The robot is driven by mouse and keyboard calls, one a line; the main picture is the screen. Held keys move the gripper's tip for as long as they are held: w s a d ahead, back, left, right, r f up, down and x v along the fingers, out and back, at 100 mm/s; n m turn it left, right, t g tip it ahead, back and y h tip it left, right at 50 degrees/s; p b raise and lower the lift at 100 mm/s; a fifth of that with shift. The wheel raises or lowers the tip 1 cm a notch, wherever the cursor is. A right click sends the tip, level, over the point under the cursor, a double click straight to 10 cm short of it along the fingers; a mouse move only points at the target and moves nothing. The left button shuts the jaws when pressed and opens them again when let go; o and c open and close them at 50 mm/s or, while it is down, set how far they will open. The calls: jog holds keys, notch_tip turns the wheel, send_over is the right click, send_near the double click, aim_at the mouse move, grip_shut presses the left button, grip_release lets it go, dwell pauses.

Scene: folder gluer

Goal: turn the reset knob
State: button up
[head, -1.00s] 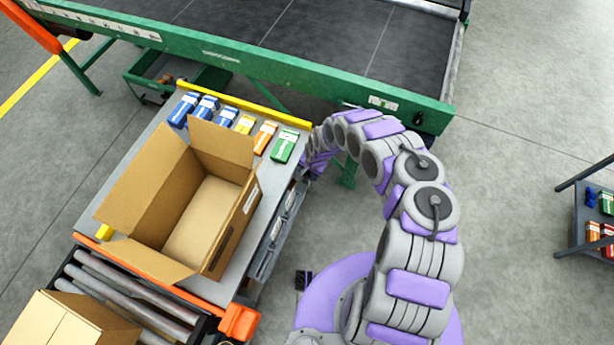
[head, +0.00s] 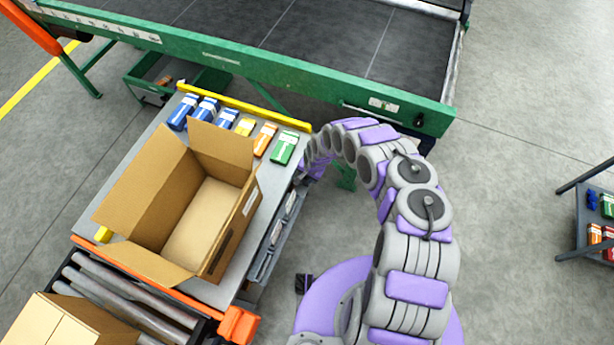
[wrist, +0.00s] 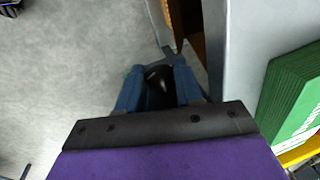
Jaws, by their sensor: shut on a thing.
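My gripper (wrist: 158,88) shows in the wrist view, with its blue fingers closed around a dark round knob (wrist: 157,78). The knob is black with a pale mark and looks like the reset knob; the fingers cover most of it. The gripper is beside the edge of the grey table, with the green carton to the right in that view. In the head view my arm curls down beside the table's right side, and the gripper and this knob are hidden there.
The grey table (head: 128,166) bears an open cardboard box (head: 235,235) and several small coloured cartons along a yellow rail (head: 245,107). A green-framed conveyor (head: 270,71) runs behind. Rollers (head: 125,295) lie at the front. A shelf (head: 580,215) stands far right, with clear floor between.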

jog(key=shift+c, duration=1.3)
jog(key=h+b, duration=0.1)
jog(key=b, duration=0.2)
jog(key=shift+f, duration=0.35)
jog(key=shift+b, duration=1.1)
jog(key=g+h+b, duration=0.1)
jog(key=b, duration=0.3)
jog(key=shift+r+h+b, duration=0.2)
jog(key=shift+h+b, duration=0.2)
jog(key=shift+b, duration=0.45)
jog(key=shift+r, duration=0.1)
jog(key=o, duration=1)
jog(key=p, duration=0.3)
jog(key=shift+r, duration=0.15)
